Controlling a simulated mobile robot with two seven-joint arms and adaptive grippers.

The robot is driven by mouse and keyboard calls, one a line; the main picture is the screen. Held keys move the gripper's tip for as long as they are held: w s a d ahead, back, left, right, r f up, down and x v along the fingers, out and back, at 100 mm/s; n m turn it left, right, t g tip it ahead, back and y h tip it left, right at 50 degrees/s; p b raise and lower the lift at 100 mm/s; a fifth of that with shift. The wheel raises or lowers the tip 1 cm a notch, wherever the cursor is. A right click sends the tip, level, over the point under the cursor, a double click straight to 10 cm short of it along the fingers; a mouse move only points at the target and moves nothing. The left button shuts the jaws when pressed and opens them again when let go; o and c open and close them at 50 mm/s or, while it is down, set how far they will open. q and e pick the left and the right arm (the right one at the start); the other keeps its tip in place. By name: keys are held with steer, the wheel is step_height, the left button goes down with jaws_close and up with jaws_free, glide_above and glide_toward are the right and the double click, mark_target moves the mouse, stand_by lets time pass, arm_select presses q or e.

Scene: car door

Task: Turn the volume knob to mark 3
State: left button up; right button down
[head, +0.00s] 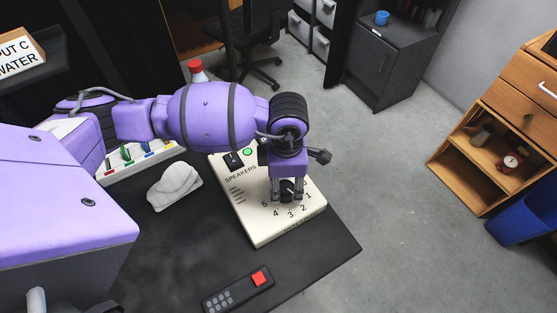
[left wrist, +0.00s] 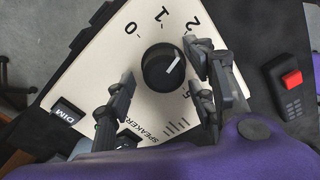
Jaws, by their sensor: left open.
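The black volume knob (head: 288,186) sits on the cream speaker panel (head: 262,228) on the dark table. In the left wrist view the round knob (left wrist: 160,68) has a white pointer line aimed up and right, past the 2 side. A finger covers the marks there, so I cannot tell the exact mark it faces. My left gripper (head: 287,197) is open, pointing down, with fingers on both sides of the knob and gaps visible. My right gripper is out of view.
A remote with a red button (head: 240,290) lies near the table's front edge. A white rounded object (head: 174,187) and a tray with coloured switches (head: 135,158) are left of the panel. A red-capped bottle (head: 196,71) stands behind my arm.

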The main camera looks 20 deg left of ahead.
arm_select(q)
steer(key=shift+w+r, duration=0.1)
steer(key=c, duration=1.1)
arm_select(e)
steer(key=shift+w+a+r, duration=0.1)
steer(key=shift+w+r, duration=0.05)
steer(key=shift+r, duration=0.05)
arm_select(q)
steer(key=shift+w+m, duration=0.1)
steer(key=shift+m, duration=0.3)
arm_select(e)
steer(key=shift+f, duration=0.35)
arm_select(q)
steer(key=m+b, duration=0.1)
steer(key=m, duration=0.2)
steer(key=shift+m+b, duration=0.9)
steer(key=shift+m, duration=0.6)
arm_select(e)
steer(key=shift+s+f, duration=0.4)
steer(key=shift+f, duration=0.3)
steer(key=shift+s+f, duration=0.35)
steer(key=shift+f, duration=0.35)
arm_select(q)
steer(key=shift+d, duration=0.1)
steer(key=shift+w+r, duration=0.1)
